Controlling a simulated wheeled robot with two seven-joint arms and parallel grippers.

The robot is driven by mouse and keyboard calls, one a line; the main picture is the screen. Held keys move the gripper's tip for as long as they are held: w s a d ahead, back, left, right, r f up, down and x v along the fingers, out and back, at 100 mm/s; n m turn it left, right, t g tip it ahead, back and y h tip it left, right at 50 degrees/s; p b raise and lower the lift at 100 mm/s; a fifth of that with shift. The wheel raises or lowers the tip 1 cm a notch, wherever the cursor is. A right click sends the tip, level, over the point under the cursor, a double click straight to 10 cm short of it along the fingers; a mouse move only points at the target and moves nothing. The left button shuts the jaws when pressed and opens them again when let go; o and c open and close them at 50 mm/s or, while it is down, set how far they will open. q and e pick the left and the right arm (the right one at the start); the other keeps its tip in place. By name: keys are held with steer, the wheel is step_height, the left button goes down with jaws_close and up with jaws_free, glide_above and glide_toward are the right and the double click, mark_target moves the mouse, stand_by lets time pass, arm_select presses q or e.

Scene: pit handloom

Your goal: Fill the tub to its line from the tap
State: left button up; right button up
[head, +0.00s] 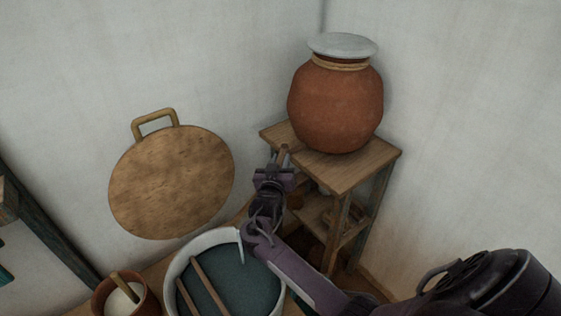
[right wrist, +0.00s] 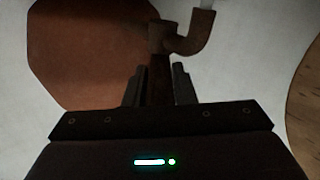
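The brown tap (right wrist: 185,40) shows in the right wrist view, with its bent spout beside the terracotta pot (right wrist: 85,50). My right gripper (right wrist: 158,85) has its fingers close on both sides of the tap's dark handle. It looks shut on it, though contact is hard to see. In the head view, my right gripper (head: 279,164) is left of the pot (head: 335,105), at a short wooden piece that looks like the tap. The tub (head: 178,262) below has a pale rim and dark teal contents, with two sticks across it. A pale vertical strip shows at its far inner side. My left gripper is out of view.
The pot, with a pale lid (head: 342,45), stands on a wooden stand (head: 375,162) with a lower shelf. A round wooden board (head: 172,183) leans at the wall. A small brown pot (head: 148,302) with white contents and a stick is left of the tub.

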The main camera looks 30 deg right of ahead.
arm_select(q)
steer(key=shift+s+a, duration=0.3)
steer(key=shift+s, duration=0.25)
arm_select(e)
jaws_close()
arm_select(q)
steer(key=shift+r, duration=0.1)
